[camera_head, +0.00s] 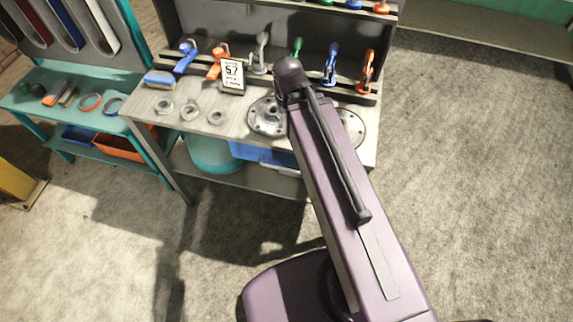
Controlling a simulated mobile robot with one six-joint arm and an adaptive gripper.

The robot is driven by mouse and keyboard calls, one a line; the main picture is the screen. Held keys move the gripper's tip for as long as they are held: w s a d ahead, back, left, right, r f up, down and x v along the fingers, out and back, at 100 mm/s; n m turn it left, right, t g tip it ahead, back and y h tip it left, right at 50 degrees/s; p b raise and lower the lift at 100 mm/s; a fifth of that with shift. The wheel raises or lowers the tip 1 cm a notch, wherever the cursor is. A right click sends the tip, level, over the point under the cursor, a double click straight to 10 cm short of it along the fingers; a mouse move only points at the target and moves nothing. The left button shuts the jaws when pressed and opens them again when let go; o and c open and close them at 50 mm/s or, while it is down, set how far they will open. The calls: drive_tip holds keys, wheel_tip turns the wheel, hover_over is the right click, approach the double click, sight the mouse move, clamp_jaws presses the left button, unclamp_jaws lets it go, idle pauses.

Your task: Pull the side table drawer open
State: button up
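No drawer can be made out with certainty. A teal side table (30,108) stands at the left, beside the grey workbench. A blue bin (78,136) and an orange bin (118,147) sit under its top; I cannot tell whether either is a drawer. My purple arm reaches up from the bottom right across the workbench front, and its dark rounded end shows over the bench. My gripper is not visible.
A teal tub (213,155) stands beneath. A yellow object (18,185) is at far left. Concrete floor is clear in front and right.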

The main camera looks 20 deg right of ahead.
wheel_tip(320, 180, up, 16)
drive_tip(key=p, duration=1.4)
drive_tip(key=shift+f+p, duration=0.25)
drive_tip(key=shift+p, duration=0.05)
